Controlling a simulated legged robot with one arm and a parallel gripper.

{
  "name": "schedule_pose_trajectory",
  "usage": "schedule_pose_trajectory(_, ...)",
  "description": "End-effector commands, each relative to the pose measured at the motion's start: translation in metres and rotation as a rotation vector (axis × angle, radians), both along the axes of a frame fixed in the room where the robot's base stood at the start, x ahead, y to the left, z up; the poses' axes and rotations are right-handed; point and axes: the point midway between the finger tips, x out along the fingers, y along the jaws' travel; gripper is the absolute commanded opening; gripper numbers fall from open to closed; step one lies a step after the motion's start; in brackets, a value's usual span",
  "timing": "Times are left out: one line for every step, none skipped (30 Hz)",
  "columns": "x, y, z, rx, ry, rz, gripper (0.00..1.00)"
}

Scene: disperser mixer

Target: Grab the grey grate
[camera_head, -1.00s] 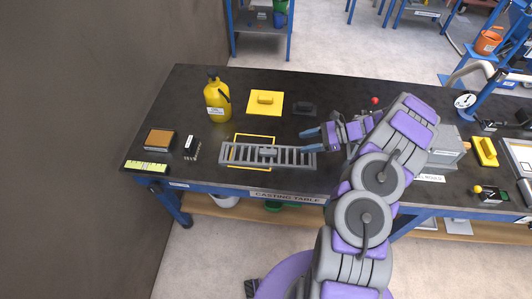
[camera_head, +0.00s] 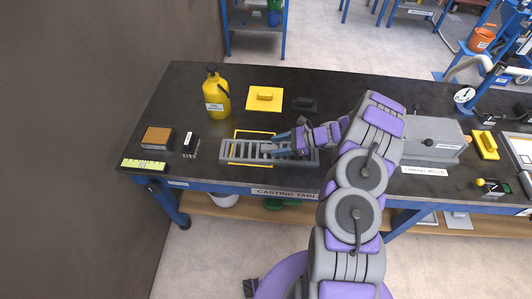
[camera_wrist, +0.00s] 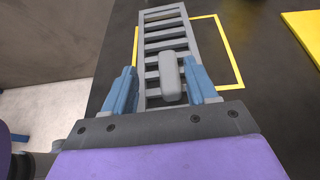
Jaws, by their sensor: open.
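The grey grate (camera_head: 240,149) lies flat on the dark casting table, partly inside a yellow outlined square. In the head view my gripper (camera_head: 272,147) is over the grate's middle, coming from the right. In the wrist view the grate (camera_wrist: 166,42) runs away from me, and its raised grey handle (camera_wrist: 171,78) stands between the two blue fingers of my gripper (camera_wrist: 163,88). The fingers are open, one on each side of the handle, with a gap on both sides. The grate's right part is partly under my gripper and arm.
A yellow bottle (camera_head: 216,97) stands behind the grate at left. A yellow float with a handle (camera_head: 264,98) lies behind it. A brown-topped block (camera_head: 156,138) and a yellow scale strip (camera_head: 143,165) lie at left. A grey box (camera_head: 432,138) is at right.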

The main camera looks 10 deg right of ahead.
Motion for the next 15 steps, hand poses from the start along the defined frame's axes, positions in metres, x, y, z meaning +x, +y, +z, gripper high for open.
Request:
schedule_pose_trajectory(0.001, 0.000, -0.002, 0.002, 0.000, -0.001, 0.57)
schedule_pose_trajectory(0.002, 0.000, -0.003, 0.003, 0.000, -0.001, 0.57)
schedule_pose_trajectory(0.003, 0.002, -0.006, 0.004, 0.000, 0.000, 0.57)
schedule_pose_trajectory(0.005, 0.005, -0.009, 0.004, 0.000, 0.001, 0.57)
schedule_pose_trajectory(0.006, 0.008, -0.011, 0.003, 0.001, 0.001, 0.57)
schedule_pose_trajectory(0.009, 0.013, -0.015, 0.002, 0.001, 0.001, 0.57)
schedule_pose_trajectory(0.011, 0.017, -0.018, 0.001, 0.001, 0.001, 0.57)
schedule_pose_trajectory(0.013, 0.022, -0.021, -0.001, 0.002, 0.001, 0.57)
schedule_pose_trajectory(0.015, 0.028, -0.023, -0.002, 0.001, 0.000, 0.57)
schedule_pose_trajectory(0.016, 0.032, -0.024, -0.003, 0.001, 0.000, 0.57)
schedule_pose_trajectory(0.016, 0.035, -0.025, -0.004, 0.000, 0.000, 0.57)
schedule_pose_trajectory(0.017, 0.040, -0.025, -0.006, -0.002, -0.001, 0.57)
schedule_pose_trajectory(0.018, 0.043, -0.026, -0.007, -0.001, 0.000, 0.57)
schedule_pose_trajectory(0.018, 0.045, -0.026, -0.008, -0.002, 0.001, 0.57)
schedule_pose_trajectory(0.018, 0.047, -0.026, -0.008, -0.002, 0.001, 0.57)
